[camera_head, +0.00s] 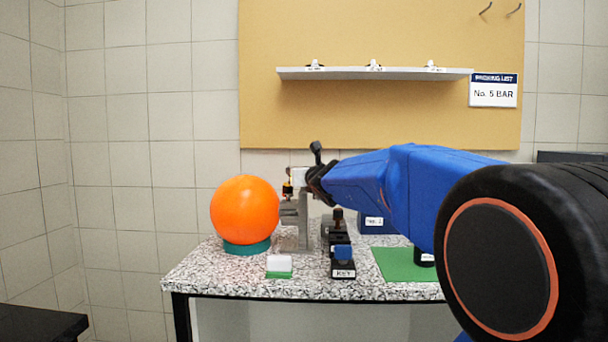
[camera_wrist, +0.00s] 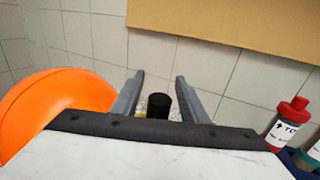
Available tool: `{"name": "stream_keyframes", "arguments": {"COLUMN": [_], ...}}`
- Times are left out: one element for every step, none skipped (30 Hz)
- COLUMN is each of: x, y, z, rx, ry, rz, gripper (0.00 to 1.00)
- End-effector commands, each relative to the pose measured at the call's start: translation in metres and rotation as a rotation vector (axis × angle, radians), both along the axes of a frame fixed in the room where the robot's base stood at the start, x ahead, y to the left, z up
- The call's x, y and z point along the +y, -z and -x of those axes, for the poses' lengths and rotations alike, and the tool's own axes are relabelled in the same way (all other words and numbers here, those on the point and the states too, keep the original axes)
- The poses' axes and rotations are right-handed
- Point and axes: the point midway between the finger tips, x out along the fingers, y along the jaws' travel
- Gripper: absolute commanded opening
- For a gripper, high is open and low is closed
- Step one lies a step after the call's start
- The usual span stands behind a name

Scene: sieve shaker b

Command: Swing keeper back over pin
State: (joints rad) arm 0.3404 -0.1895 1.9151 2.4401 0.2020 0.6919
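My gripper (camera_wrist: 160,76) is open in the wrist view, with its two grey fingers apart. A short black cylinder (camera_wrist: 158,104) shows between and beyond the fingers, and I see no contact with it. In the head view my arm ends at a grey metal stand (camera_head: 303,222) on the bench, and its wrist covers the stand's upper part. A small part in yellow, black and red (camera_head: 288,188) sits at the stand's upper left. I cannot make out for certain which parts are the keeper and the pin.
A large orange ball (camera_head: 245,210) rests on a teal ring (camera_head: 246,247) left of the stand.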

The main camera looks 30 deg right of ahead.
Motion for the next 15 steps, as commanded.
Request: {"name": "stream_keyframes", "arguments": {"x": [0.001,0.001,0.002,0.002,0.003,0.004,0.005,0.006,0.007,0.009,0.01,0.011,0.012,0.013,0.015], "y": [-0.001,-0.001,-0.001,-0.001,-0.001,-0.001,-0.001,-0.001,-0.001,-0.001,-0.001,-0.001,-0.001,-0.001,-0.001], "z": [0.003,0.005,0.009,0.012,0.016,0.021,0.026,0.031,0.037,0.042,0.047,0.053,0.058,0.063,0.069], "rx": [-0.001,-0.001,-0.002,-0.002,-0.001,-0.001,-0.002,-0.002,-0.002,0.0,-0.002,-0.001,-0.002,-0.002,-0.002], "ry": [0.0,0.0,0.001,0.001,0.001,0.001,0.001,0.001,0.001,0.001,0.001,0.001,0.001,0.001,0.001], "rz": [0.0,0.0,0.001,0.002,0.002,0.0,0.002,0.002,0.001,0.003,0.001,0.003,0.001,0.002,0.001], "gripper": [0.4,0.4,0.4,0.4,0.4,0.4,0.4,0.4,0.4,0.4,0.4,0.4,0.4,0.4,0.4]}}
